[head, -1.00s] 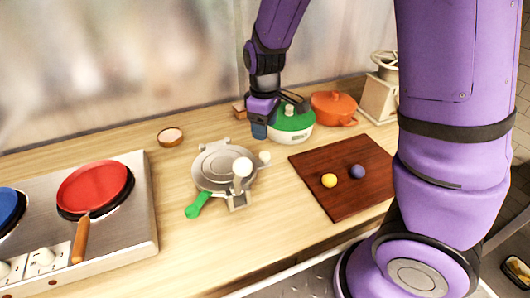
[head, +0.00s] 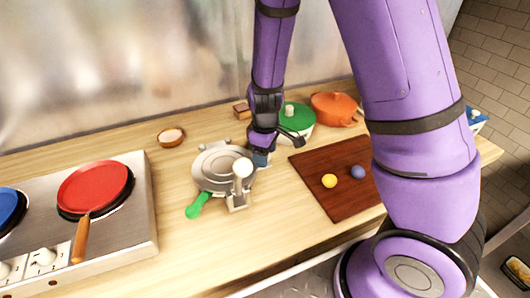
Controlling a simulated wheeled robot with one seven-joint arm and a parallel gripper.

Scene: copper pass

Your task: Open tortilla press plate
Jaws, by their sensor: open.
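The tortilla press (head: 213,168) is a round grey metal plate with a green handle (head: 198,205) at its front left. It stands on the wooden counter and its plate lies flat and closed. A white knob (head: 242,168) stands up at its front right, over a metal bracket. My gripper (head: 263,158) is open, pointing down, just right of the press plate and behind the white knob. I cannot tell whether it touches the press.
A dark red board (head: 330,202) holds a yellow ball (head: 329,181) and a purple ball (head: 358,172). A green-lidded pot (head: 298,118) and an orange pot (head: 335,108) stand behind. A stove (head: 125,235) with a red pan (head: 95,187) is left. A small bowl (head: 171,137) stands behind the press.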

